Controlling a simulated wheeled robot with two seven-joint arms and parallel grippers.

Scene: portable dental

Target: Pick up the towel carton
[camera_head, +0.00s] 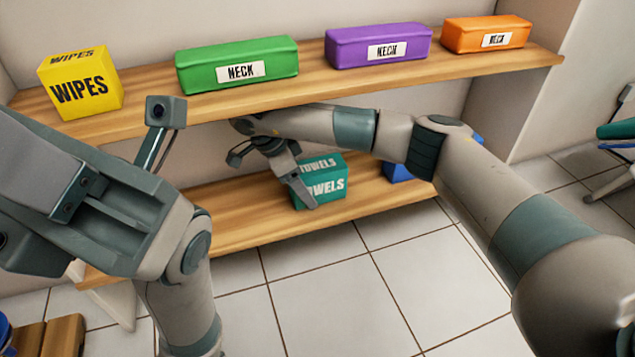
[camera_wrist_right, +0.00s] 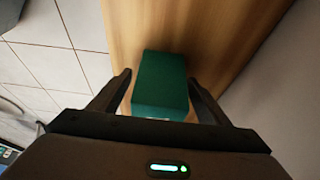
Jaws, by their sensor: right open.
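The towel carton (camera_head: 328,188) is a teal box lettered TOWELS on the lower wooden shelf. My right arm reaches across from the right. Its gripper (camera_head: 302,190) is in front of the carton's left part and hides some of it. In the right wrist view, the carton (camera_wrist_right: 160,85) lies between the two spread fingers of my right gripper (camera_wrist_right: 158,76). Gaps show at both sides, so the gripper is open and not closed on it. My left gripper (camera_head: 60,190) is large at the left of the head view; its fingertips cannot be made out.
The upper shelf (camera_head: 310,84) overhangs the lower shelf (camera_head: 240,212). It holds a yellow WIPES box (camera_head: 80,84) and green (camera_head: 237,66), purple (camera_head: 378,46) and orange (camera_head: 486,34) NECK boxes. A blue item (camera_head: 398,171) is partly hidden right of the carton. Tiled floor lies in front.

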